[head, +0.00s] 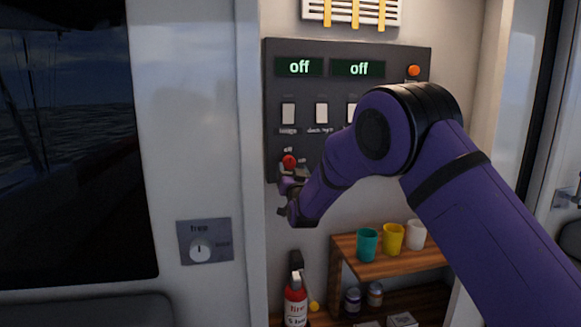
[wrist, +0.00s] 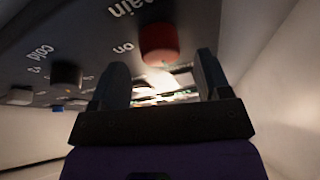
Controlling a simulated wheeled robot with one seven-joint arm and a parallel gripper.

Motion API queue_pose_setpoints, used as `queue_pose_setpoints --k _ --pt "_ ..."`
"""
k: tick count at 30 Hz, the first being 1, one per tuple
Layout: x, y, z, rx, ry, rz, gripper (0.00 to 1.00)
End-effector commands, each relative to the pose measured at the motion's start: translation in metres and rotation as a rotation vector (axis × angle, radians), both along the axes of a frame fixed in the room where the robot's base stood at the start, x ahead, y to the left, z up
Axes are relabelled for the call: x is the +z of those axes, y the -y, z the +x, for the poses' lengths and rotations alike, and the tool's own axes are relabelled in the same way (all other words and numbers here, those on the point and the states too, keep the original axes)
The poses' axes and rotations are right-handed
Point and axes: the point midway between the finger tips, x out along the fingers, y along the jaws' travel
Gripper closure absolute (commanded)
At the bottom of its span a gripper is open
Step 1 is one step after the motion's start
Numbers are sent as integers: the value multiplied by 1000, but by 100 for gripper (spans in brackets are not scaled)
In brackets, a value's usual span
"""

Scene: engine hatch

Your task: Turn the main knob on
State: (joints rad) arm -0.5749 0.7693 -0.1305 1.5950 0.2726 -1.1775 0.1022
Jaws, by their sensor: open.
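The main knob (head: 289,161) is red and sits low on the left of the dark control panel (head: 350,60), with an "off" label above it. In the wrist view the red knob (wrist: 159,42) shows near the top centre, by the words "main" and "on". My gripper (head: 288,188) is just below the knob in the head view. In the wrist view my gripper (wrist: 162,82) has its two dark fingers apart, with the knob beyond and between them. I cannot tell whether a finger touches it. Two displays (head: 330,68) on the panel read "off".
Several white switches (head: 321,113) and an orange light (head: 414,70) are on the panel; my arm hides its lower right. A smaller dark knob (wrist: 66,73) is beside the red one. Below stand a wooden shelf (head: 385,267) with cups and a red extinguisher (head: 296,303).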

Motion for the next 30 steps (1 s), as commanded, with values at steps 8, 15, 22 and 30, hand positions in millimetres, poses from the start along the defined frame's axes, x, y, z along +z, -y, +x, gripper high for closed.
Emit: queue_pose_setpoints --k 8,15,22,30 --pt "10 -5 24 -1 1 -1 30" --pt "11 -6 26 0 0 -1 30" --pt "11 -6 26 0 0 -1 62" --pt "11 -6 26 0 -2 5 79"
